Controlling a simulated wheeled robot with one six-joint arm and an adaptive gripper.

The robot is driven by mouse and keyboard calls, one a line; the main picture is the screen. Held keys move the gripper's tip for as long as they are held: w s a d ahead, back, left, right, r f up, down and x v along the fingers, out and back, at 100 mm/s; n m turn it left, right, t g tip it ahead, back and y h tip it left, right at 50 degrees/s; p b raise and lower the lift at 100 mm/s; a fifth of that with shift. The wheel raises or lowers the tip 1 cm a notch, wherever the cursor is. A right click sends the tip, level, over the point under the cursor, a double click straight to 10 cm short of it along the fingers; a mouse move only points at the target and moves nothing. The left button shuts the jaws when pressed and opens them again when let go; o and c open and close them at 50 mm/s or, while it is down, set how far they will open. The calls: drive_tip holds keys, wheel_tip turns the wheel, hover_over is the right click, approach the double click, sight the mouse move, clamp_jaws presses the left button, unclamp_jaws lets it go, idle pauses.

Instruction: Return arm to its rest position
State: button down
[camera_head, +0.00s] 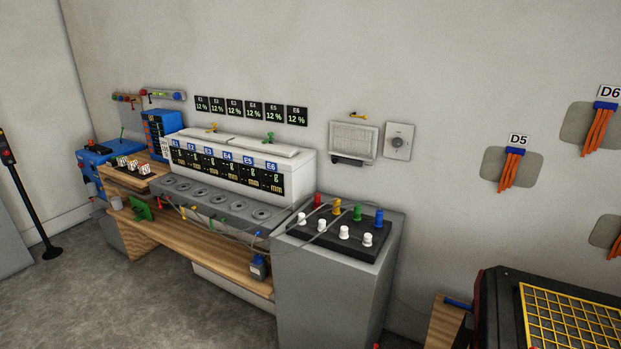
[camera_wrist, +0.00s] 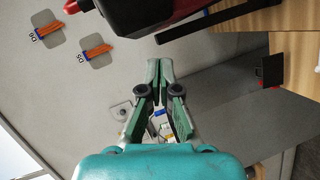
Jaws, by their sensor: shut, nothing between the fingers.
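My gripper (camera_wrist: 158,75) shows in the wrist view, green with dark round pads. Its two fingertips are together and hold nothing. In the wrist view the wall and its labelled panels appear turned on their side. My gripper and arm do not show in the head view.
In the head view, a white machine (camera_head: 240,160) stands on a wooden bench (camera_head: 215,250). A grey cabinet (camera_head: 325,295) holds a black tray (camera_head: 300,236) with white and coloured pegs. A black unit with a yellow grid (camera_head: 570,320) is at lower right.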

drive_tip(key=s+a+f+t+y, duration=0.1)
drive_tip(key=s+a+f+y, duration=0.1)
drive_tip(key=s+a+y, duration=0.3)
drive_tip(key=s+a+f+n+t+y, duration=0.1)
drive_tip(key=s+a+f, duration=0.15)
drive_tip(key=s, duration=0.35)
drive_tip(key=s+a+f+t+y, duration=0.1)
drive_tip(key=s+a+f+y, duration=0.15)
drive_tip(key=s, duration=0.35)
drive_tip(key=s+a+r+m+t+y, duration=0.1)
drive_tip(key=s+a+r+m+y, duration=0.1)
drive_tip(key=s+r, duration=0.5)
drive_tip(key=s+a+r+m+t+y, duration=0.1)
drive_tip(key=s+a+r+m, duration=0.2)
drive_tip(key=s+r, duration=0.4)
drive_tip(key=shift+s+a+r+m+y, duration=0.25)
drive_tip(key=shift+s+a+m+y, duration=0.1)
drive_tip(key=shift+s+a, duration=0.3)
drive_tip(key=shift+s+d, duration=0.1)
